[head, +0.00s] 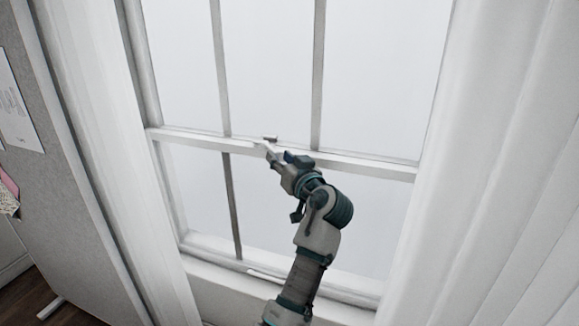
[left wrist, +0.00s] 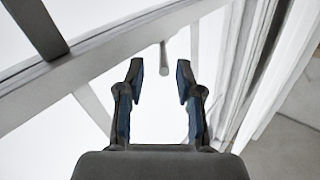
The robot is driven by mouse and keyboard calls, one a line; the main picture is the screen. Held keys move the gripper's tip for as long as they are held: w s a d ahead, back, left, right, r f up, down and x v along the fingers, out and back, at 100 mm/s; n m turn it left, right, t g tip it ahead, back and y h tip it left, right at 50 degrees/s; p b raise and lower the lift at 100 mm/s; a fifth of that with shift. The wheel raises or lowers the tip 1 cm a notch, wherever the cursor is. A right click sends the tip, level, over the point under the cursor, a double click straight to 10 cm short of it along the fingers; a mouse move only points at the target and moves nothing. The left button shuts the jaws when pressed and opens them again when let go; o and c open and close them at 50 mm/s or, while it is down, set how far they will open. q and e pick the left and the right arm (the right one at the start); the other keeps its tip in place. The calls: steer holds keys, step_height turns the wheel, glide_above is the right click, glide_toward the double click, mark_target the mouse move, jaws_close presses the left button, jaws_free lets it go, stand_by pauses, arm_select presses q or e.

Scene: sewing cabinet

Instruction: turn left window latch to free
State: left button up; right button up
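The window latch (head: 270,138) is a small pale piece on the middle rail of the window in the head view. My left gripper (head: 278,153) is just below it, in front of the rail. In the left wrist view the left gripper (left wrist: 160,72) is open, with a finger on each side. A short pale bar (left wrist: 163,58), which looks like the latch handle, shows in the gap between the fingertips. I see no contact with either finger. I cannot tell how far ahead of the tips it lies. My right gripper is in neither view.
The window's middle rail (head: 370,167) runs across behind the gripper, with vertical bars (head: 221,65) above it. White curtains (head: 480,130) hang at the right and at the left (head: 100,130). A grey board (head: 50,110) with papers stands at far left. The sill (head: 225,280) is below.

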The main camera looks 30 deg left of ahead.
arm_select(q)
steer(key=shift+v, duration=2.2)
steer(key=shift+w, duration=0.1)
